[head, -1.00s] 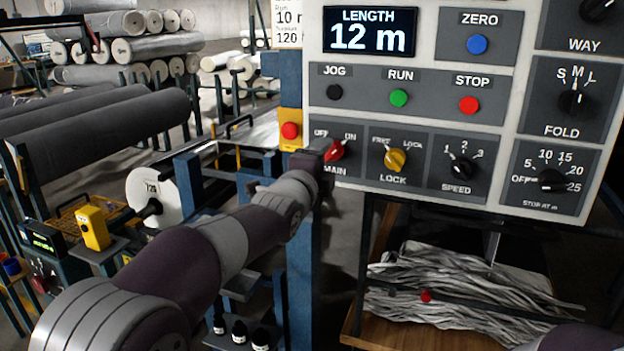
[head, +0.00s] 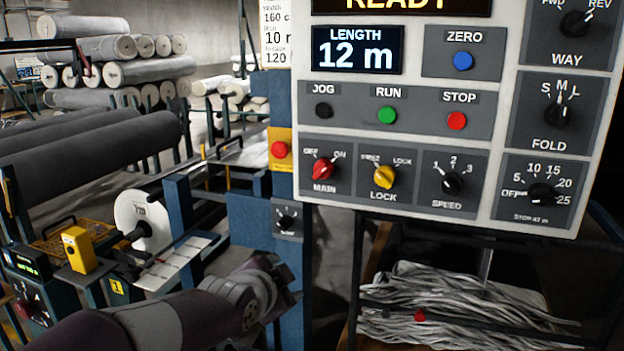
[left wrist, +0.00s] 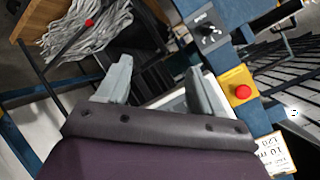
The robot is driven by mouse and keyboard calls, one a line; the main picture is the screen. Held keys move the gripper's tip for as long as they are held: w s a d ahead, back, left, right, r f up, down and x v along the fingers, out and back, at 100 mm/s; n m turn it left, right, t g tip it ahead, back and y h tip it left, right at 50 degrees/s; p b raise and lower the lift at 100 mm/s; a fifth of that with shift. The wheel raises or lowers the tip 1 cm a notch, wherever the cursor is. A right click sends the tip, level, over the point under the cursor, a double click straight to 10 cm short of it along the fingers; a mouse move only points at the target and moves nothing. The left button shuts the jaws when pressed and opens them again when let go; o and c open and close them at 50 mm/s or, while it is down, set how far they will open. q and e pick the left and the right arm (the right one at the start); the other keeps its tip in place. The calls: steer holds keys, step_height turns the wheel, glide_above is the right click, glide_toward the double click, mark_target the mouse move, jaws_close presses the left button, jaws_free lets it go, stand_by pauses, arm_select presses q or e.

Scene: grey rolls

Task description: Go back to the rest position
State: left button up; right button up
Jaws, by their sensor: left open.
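My left arm comes in from the lower left in the head view. Its gripper (head: 282,284) is below and left of the control panel (head: 405,209), apart from the knobs. In the left wrist view the two grey fingers (left wrist: 160,90) stand wide apart with nothing held between them. The red MAIN knob (head: 323,168) is free of the gripper and seems turned toward ON. The panel's display (head: 356,50) reads 12 m, and a partly cut-off READY shows above it. My right gripper is not in view.
A blue post with a small dark knob box (head: 288,220) stands close to the left gripper. A red button on a yellow box (head: 280,150) is above it. Grey rolls (head: 100,150) lie on racks at left. A bin of grey strips (head: 450,305) is below the panel.

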arm_select(q)
steer(key=s+a+f+n+g+y, duration=0.2)
steer(key=s+a+f+n+g, duration=0.35)
steer(key=s+f, duration=0.55)
steer(key=s+a+f+n+g+y, duration=0.1)
steer(key=s+a+f+n+g, duration=0.5)
steer(key=s+f, duration=0.5)
step_height(320, 180, up, 18)
steer(key=p, duration=1.6)
steer(key=shift+a+n+t+p, duration=0.15)
steer(key=shift+n+t+p, duration=0.2)
steer(key=shift+t+p, duration=0.1)
